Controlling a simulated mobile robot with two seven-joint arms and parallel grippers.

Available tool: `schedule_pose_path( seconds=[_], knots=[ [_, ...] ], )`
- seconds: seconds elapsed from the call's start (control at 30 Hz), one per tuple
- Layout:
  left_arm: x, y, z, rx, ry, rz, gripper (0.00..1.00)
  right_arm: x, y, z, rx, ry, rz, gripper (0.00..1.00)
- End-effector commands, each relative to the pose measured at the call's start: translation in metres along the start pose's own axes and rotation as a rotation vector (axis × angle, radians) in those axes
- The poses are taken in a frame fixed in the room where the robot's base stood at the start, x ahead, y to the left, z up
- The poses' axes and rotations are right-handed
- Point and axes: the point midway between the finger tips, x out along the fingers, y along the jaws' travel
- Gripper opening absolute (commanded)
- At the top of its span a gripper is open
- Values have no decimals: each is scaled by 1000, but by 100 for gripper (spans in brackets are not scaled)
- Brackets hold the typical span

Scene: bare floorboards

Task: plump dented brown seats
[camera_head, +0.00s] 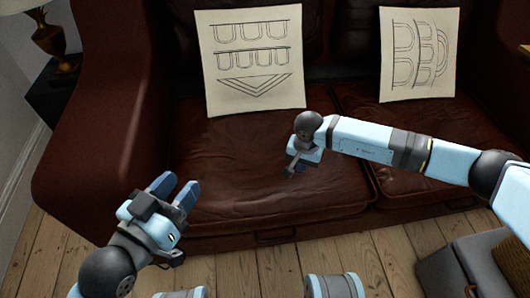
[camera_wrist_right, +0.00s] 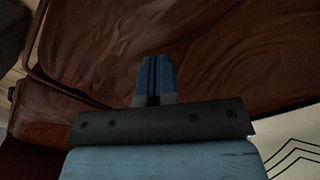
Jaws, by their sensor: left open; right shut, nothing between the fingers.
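A brown leather sofa has two seat cushions, the left seat (camera_head: 225,160) and the right seat (camera_head: 390,125). Both look creased and uneven. My left gripper (camera_head: 178,188) is open and empty, in front of the left seat near the sofa's left arm. My right gripper (camera_head: 290,172) is shut and empty, over the right part of the left seat. In the right wrist view its closed blue fingers (camera_wrist_right: 155,75) point at brown leather (camera_wrist_right: 220,50). I cannot tell whether they touch it.
Two cream cushions with line drawings, one left (camera_head: 250,60) and one right (camera_head: 418,55), lean on the backrest. A lamp (camera_head: 48,35) stands at the far left. A grey box (camera_head: 470,265) is at the lower right. Bare floorboards (camera_head: 400,245) lie in front.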

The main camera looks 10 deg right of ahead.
Motion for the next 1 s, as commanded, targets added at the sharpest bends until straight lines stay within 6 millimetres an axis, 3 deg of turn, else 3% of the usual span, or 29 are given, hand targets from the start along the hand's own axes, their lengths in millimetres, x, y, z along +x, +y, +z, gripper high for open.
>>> schedule_pose_path(
  seconds=[0.33,0.57,0.83,1.0],
  knots=[
    [1,-2,19,3,1,1,44,26,0,0,0,0,-1,0],
    [0,-1,13,3,1,2,44,18,0,0,0,0,-1,0],
    [-1,1,-8,3,1,2,44,-13,0,-1,-1,1,0,0],
    [-1,1,-9,3,1,2,44,-17,0,0,0,0,1,0]
  ],
)
